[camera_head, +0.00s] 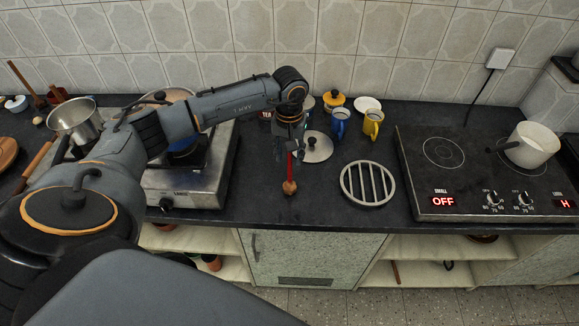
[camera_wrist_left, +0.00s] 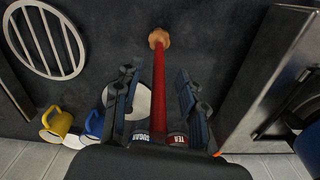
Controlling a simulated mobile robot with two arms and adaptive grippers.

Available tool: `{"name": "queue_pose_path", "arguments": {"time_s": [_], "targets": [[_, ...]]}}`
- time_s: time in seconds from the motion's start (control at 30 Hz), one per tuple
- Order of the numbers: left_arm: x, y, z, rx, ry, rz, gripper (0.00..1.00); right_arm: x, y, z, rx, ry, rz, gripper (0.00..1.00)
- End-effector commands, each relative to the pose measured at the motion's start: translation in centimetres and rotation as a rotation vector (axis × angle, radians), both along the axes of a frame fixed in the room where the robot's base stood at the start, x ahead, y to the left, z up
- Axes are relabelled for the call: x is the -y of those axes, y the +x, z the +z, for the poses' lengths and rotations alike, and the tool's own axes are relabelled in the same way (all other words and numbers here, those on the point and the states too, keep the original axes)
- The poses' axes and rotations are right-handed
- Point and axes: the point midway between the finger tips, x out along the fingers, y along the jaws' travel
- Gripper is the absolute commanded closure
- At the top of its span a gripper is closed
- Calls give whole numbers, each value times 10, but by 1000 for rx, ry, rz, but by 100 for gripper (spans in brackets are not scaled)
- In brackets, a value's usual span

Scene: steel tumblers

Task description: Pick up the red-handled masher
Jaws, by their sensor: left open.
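The red-handled masher shows its red handle (camera_head: 290,166) and a round wooden end (camera_head: 289,187) on the dark counter in the head view. In the left wrist view the red handle (camera_wrist_left: 158,85) runs between the two fingers, with the wooden end (camera_wrist_left: 158,38) beyond them. My left gripper (camera_head: 288,155) is over the masher, fingers pointing down. In the left wrist view the left gripper (camera_wrist_left: 160,88) is open, with gaps on both sides of the handle. The masher's far part is hidden by the gripper. My right gripper is not seen.
A metal lid (camera_head: 317,148) lies close right of the gripper. A round slatted trivet (camera_head: 351,193), blue mug (camera_head: 338,128) and yellow mug (camera_head: 372,126) are further right. A steel stove (camera_head: 190,190) stands left. The counter's front edge is near the wooden end.

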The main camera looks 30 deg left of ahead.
Motion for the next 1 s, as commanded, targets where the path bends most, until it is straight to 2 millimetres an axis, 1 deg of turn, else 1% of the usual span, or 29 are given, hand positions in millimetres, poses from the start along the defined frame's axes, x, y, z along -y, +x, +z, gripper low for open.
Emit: {"name": "queue_pose_path", "arguments": {"time_s": [0.2,0.37,0.4,0.8,0.87,1.0], "targets": [[0,0,-1,1,0,-1,59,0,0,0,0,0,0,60],[0,0,-1,1,0,-1,92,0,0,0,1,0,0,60],[0,0,-1,1,0,-1,100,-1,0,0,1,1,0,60],[0,1,1,2,0,0,100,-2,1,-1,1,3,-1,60],[0,1,4,2,0,0,100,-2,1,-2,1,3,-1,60],[0,2,16,5,0,0,100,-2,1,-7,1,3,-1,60]]}}
